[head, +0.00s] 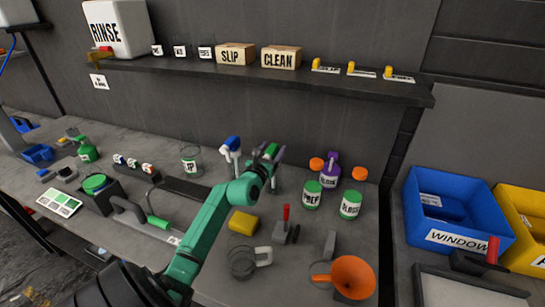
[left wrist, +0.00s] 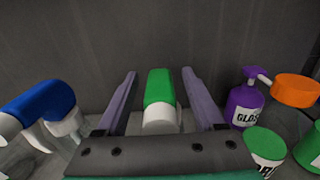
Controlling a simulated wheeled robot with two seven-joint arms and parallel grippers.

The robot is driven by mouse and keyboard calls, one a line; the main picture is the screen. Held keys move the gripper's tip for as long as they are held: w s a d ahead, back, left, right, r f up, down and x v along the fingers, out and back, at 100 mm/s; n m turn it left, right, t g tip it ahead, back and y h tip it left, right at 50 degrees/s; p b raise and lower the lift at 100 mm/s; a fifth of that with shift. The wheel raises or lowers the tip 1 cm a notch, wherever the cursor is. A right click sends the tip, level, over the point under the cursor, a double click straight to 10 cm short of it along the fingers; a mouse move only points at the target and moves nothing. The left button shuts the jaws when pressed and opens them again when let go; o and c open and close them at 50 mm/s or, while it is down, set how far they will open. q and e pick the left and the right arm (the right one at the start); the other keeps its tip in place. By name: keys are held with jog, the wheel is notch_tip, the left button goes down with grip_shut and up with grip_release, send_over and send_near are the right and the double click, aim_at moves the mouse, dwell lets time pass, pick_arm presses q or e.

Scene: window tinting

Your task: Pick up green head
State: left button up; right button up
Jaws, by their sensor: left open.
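The green spray head (left wrist: 160,90) has a white lower collar and stands between the two purple fingers of my left gripper (left wrist: 158,80) in the left wrist view. Both fingers are spread, with a gap on each side of the head. In the head view the green head (head: 271,150) shows small at the end of my green left arm, between the fingers of the left gripper (head: 273,153). My gripper hides its lower part. My right gripper is in neither view.
A blue spray head (head: 232,143) stands just left of the gripper. A purple pump bottle (head: 328,172) and green-labelled containers (head: 312,194) with orange-topped bottles stand to the right. A yellow block (head: 243,222) and an orange funnel (head: 352,277) lie nearer. A dark wall rises behind.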

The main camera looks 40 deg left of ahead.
pick_arm(q)
grip_shut()
